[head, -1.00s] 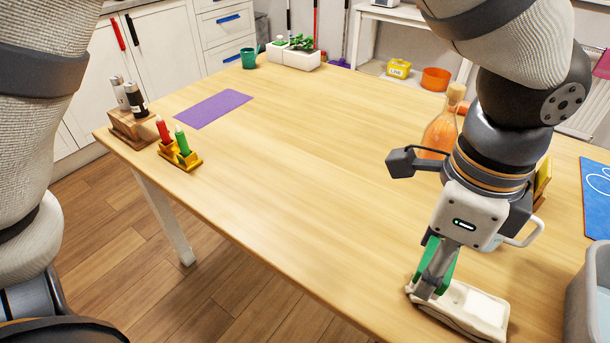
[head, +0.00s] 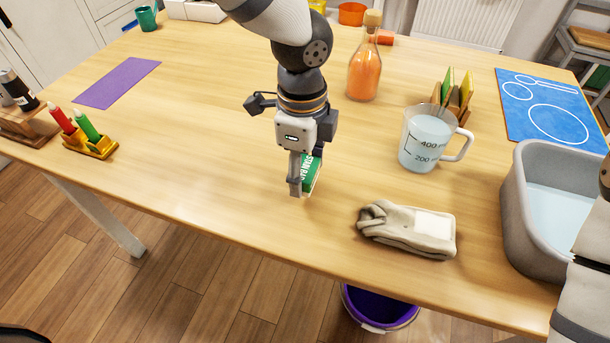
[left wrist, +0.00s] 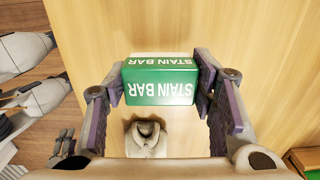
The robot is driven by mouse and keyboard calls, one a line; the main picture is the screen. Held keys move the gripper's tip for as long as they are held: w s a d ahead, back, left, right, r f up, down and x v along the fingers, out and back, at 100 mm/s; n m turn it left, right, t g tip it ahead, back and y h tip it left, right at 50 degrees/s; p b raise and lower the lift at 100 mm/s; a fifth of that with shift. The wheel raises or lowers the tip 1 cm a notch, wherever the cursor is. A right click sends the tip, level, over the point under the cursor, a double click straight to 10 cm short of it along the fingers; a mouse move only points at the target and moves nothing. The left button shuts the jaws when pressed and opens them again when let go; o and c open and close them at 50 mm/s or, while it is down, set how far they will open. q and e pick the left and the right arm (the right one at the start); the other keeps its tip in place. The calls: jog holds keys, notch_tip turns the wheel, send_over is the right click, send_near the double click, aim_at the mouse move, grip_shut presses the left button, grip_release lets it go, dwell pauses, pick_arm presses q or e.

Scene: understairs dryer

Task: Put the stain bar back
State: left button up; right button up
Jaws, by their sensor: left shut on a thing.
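The stain bar is a green block with white lettering (head: 312,174). My left gripper (head: 302,186) is shut on it and holds it over the bare wood, left of a folded beige cloth (head: 390,230). The left wrist view shows the bar (left wrist: 160,82) between the two fingers, its lettering upside down. In the head view the fingers hide part of the bar, and I cannot tell its exact height above the table. The cloth has a pale white patch on its right part. My right gripper is not in view.
A measuring jug (head: 420,150), an orange bottle (head: 364,75), a wooden holder (head: 455,100) and a grey basin (head: 522,190) stand to the right. A blue mat (head: 520,90) lies behind the basin. A yellow crayon stand (head: 98,148) and purple mat (head: 120,82) are left. The table between is clear.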

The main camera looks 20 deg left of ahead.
aim_at(303, 181)
pick_arm(q)
notch_tip(303, 181, down, 3)
jog(key=shift+s+f, duration=0.1)
jog(key=shift+r, duration=0.2)
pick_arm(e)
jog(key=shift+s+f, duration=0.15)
pick_arm(q)
jog(key=shift+f, duration=0.1)
jog(key=o, duration=1)
jog(key=shift+f, duration=0.1)
notch_tip(303, 181, up, 12)
jog(key=shift+r+p, duration=0.25)
jog(key=shift+p, duration=0.15)
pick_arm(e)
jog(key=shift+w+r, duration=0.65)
pick_arm(q)
jog(key=shift+f, duration=0.1)
